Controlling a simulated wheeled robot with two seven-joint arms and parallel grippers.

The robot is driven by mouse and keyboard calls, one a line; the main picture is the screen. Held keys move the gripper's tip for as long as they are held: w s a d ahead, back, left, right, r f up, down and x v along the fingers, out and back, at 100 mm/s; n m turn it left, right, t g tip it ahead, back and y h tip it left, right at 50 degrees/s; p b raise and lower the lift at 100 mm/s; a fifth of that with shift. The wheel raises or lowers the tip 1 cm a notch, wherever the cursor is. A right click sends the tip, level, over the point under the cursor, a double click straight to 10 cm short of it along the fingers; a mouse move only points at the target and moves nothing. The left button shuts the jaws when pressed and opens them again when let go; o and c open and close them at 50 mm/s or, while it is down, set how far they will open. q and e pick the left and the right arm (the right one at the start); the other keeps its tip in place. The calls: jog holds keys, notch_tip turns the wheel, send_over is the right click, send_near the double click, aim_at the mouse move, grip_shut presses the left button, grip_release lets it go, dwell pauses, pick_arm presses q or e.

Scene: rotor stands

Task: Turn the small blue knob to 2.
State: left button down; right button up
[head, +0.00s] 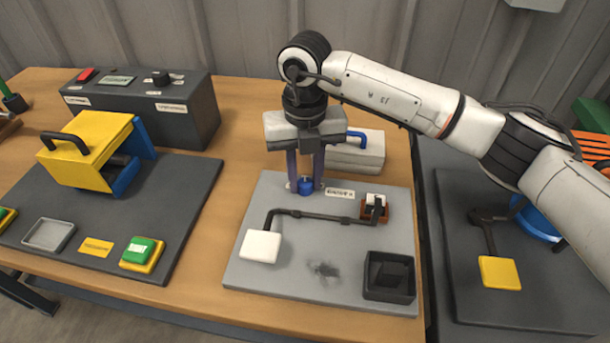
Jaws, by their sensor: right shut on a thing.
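The small blue knob (306,184) stands at the back of a light grey board (255,287) in the middle of the table. My right gripper (306,183) points down over it, with one finger on each side of the knob. The gripper is shut on the knob. A white label (340,193) lies on the board just right of the knob; its print is too small to read. The knob's pointer and any number marks cannot be made out. My left gripper is not in view.
A bent dark lever with a white pad (260,247) and a black open box (390,277) are on the same board. A white block with a blue handle (356,151) stands behind. A yellow-and-blue device (88,152) is at left. A grey control box (150,112) stands behind it.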

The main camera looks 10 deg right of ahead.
aim_at(305, 182)
dwell(0.3)
jog(key=o, duration=1)
jog(key=shift+o, duration=0.2)
notch_tip(305, 182, up, 10)
jog(key=shift+r+b, duration=0.2)
jog(key=shift+b, duration=0.1)
